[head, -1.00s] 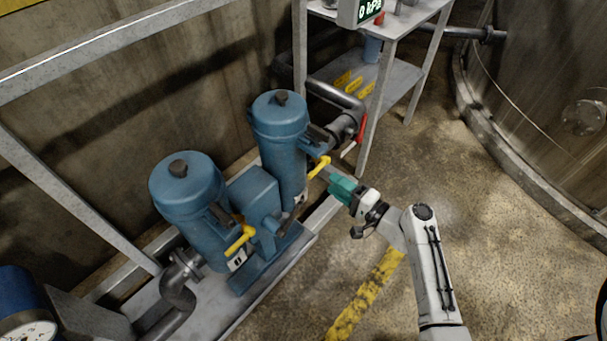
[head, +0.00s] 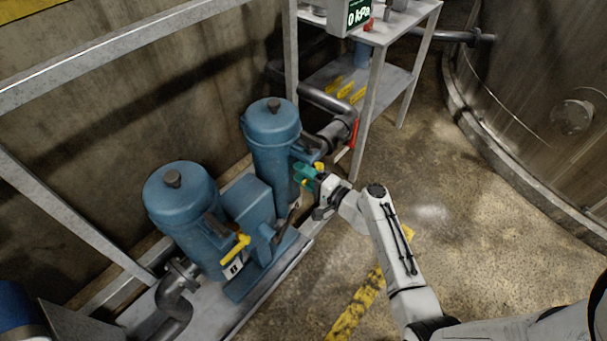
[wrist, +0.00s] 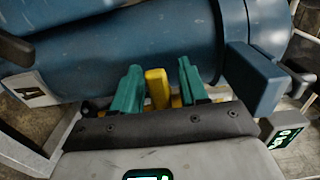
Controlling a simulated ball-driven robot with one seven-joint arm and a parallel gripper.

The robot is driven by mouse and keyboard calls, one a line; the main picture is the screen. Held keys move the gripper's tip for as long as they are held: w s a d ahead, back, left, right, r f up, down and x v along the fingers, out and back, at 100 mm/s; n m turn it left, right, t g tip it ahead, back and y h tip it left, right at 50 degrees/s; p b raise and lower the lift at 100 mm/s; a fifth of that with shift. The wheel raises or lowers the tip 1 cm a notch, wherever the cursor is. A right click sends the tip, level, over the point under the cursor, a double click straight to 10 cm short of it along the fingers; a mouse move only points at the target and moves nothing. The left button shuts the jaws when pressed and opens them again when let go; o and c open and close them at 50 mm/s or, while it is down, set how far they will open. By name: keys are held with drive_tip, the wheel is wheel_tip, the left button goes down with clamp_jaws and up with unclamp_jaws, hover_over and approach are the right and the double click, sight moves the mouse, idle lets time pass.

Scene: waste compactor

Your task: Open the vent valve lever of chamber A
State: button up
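Two blue cylindrical chambers stand on a grey skid in the head view, a left one (head: 180,205) and a right one (head: 272,145). I cannot read which is A. The left chamber has a yellow lever (head: 237,247). My gripper (head: 304,174) is at the yellow lever (head: 319,166) of the right chamber, which it mostly hides. In the wrist view, that yellow lever (wrist: 157,88) stands between the two teal fingers of my open gripper (wrist: 160,84). It is closer to the left finger, and a gap shows on its right. A white label (wrist: 34,90) sits on the blue body.
A metal shelf (head: 385,70) with a red-handled pipe valve (head: 352,135) stands behind the right chamber. A display (head: 357,12) reads 0 kPa. A grey rail frame (head: 110,48) runs along the left. The floor (head: 470,215) to the right is open.

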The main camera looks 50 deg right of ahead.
sight(306, 182)
clamp_jaws()
drive_tip(key=shift+f+b, duration=0.2)
drive_tip(key=shift+b, duration=0.15)
drive_tip(key=f+n+b, duration=0.1)
drive_tip(key=b, duration=0.1)
drive_tip(key=shift+n+b, duration=0.3)
drive_tip(key=shift+b, duration=0.1)
drive_tip(key=n+b, duration=0.1)
drive_tip(key=b, duration=0.1)
drive_tip(key=f+n+b, duration=0.1)
drive_tip(key=b, duration=0.1)
drive_tip(key=shift+d+f+b, duration=0.15)
drive_tip(key=shift+f+b, duration=0.1)
drive_tip(key=shift+b, duration=0.1)
drive_tip(key=d+f+n+b, duration=0.1)
drive_tip(key=n+b, duration=0.3)
drive_tip(key=b, duration=0.3)
drive_tip(key=d+n+b, duration=0.2)
drive_tip(key=n+b, duration=0.3)
drive_tip(key=b, duration=0.3)
drive_tip(key=d+f+n+b, duration=0.1)
drive_tip(key=d+n+b, duration=0.1)
drive_tip(key=n+b, duration=0.3)
drive_tip(key=shift+f+b, duration=0.3)
drive_tip(key=shift+b, duration=0.9)
drive_tip(key=shift+n, duration=0.3)
